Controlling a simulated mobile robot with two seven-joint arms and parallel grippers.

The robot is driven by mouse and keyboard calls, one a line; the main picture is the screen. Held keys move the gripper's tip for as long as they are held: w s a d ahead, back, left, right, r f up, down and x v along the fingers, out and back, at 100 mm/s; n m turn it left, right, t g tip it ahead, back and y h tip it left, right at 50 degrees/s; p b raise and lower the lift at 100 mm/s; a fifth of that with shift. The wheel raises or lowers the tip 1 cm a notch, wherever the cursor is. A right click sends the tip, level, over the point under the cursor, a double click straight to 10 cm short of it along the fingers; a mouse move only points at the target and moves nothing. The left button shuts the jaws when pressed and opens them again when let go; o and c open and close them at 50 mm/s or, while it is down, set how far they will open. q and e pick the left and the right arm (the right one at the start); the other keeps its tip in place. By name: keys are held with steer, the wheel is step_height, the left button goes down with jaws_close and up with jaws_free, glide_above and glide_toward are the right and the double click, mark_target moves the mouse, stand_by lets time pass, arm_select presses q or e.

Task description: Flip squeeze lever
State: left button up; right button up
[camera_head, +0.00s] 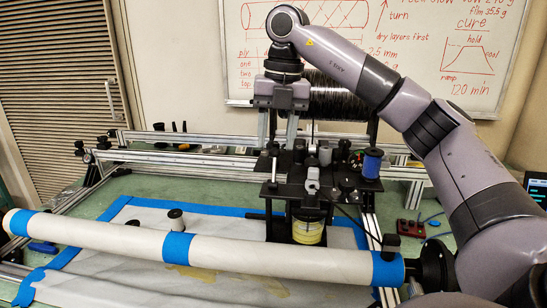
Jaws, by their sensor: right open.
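A black winding carriage (290,190) stands on the metal rails behind the long white tube. An upright rod with a pale top (274,155) rises from its left side, and small grey lever-like parts (313,175) sit near its middle. I cannot tell for sure which part is the squeeze lever. My right gripper (277,140) comes in from above right and points down over the carriage's left side. Its two fingers are apart, with the rod's top close below and between them in the picture. Contact cannot be made out. My left gripper is not in view.
A blue spool (372,163) sits on the carriage's right, and a yellow roll (308,232) below its front. A large dark tow spool (340,102) is behind. The long white tube (110,234) with blue bands crosses the front. A small reel (175,218) lies behind it.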

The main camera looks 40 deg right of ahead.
mark_target(275, 161)
steer(key=shift+w+d+f, duration=0.1)
steer(key=shift+d+f, duration=0.05)
steer(key=shift+d, duration=0.2)
steer(key=f, duration=0.1)
steer(key=f+b, duration=0.1)
steer(key=f, duration=0.3)
steer(key=shift+a+f, duration=0.25)
steer(key=shift+w+f, duration=0.1)
steer(key=shift+f, duration=0.4)
steer(key=shift+c, duration=0.3)
jaws_close()
